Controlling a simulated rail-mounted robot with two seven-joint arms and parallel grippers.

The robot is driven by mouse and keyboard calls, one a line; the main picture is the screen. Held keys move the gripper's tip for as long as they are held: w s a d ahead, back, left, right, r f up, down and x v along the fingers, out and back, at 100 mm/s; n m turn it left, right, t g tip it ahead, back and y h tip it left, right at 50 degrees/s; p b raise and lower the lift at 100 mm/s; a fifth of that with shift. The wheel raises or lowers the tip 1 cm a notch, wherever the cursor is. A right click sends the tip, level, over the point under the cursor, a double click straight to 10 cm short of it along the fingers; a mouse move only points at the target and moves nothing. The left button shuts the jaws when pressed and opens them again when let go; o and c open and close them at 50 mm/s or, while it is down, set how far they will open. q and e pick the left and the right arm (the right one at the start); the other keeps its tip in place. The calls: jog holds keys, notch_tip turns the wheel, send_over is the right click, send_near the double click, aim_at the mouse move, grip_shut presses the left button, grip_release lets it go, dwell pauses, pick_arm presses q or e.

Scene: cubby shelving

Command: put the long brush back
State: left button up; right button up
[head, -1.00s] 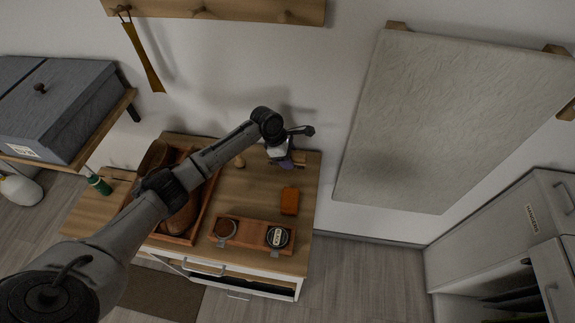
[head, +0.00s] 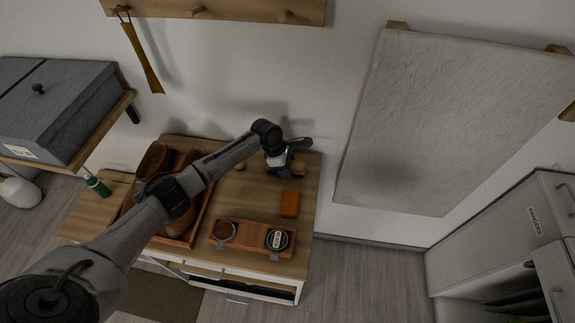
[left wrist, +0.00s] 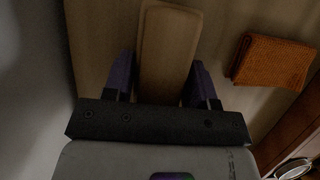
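The long brush is a pale wooden piece (left wrist: 168,50) lying on the cabinet top in the left wrist view. In the head view a wooden end (head: 299,167), seemingly of the same brush, shows beside my gripper at the back of the cabinet top. My left gripper (head: 285,171) points down there. In the left wrist view the purple fingers of my left gripper (left wrist: 161,80) are apart, one on each side of the brush, with a narrow gap on the left. The brush's far end and any bristles are hidden. My right gripper is not in view.
An orange cloth (head: 289,203) lies close by on the cabinet top (head: 258,193). A wooden holder (head: 252,237) with round tins sits at the front edge. A tray (head: 203,218) is to the left. A peg rail (head: 230,10) with a hanging shoehorn (head: 143,57) is on the wall above.

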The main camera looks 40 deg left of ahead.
pick_arm(q)
jog(key=o, duration=0.4)
jog(key=p+v, duration=0.2)
jog(key=v, duration=0.9)
jog(key=shift+r, duration=0.2)
jog(key=shift+s+a+r, duration=0.1)
jog(key=shift+a+r, duration=0.05)
jog(key=shift+r, duration=0.25)
